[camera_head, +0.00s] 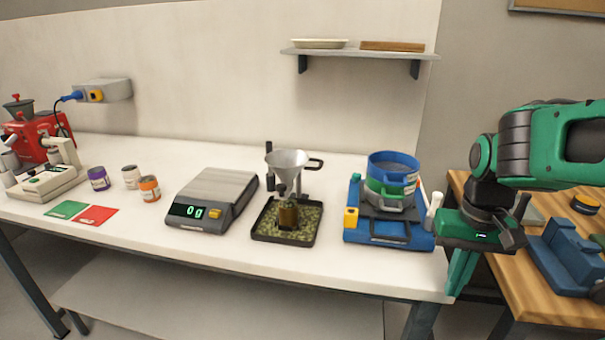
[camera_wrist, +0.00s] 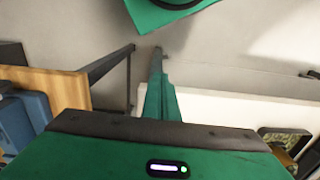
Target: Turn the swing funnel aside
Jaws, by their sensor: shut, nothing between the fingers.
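A brown cup-like piece (camera_head: 288,215) stands in the tray under the spout. My gripper (camera_head: 456,292) is far to the right of the funnel, at the bench's right front corner, pointing down. Its green fingers are shut and empty; they also show in the wrist view (camera_wrist: 157,55).
A blue sieve shaker (camera_head: 390,238) with stacked sieves stands between funnel and gripper, with a white-topped lever on its right. A scale (camera_head: 212,197) reading 0 is left of the tray. A wooden table (camera_head: 530,290) with a blue vise-like block (camera_head: 565,258) is at right.

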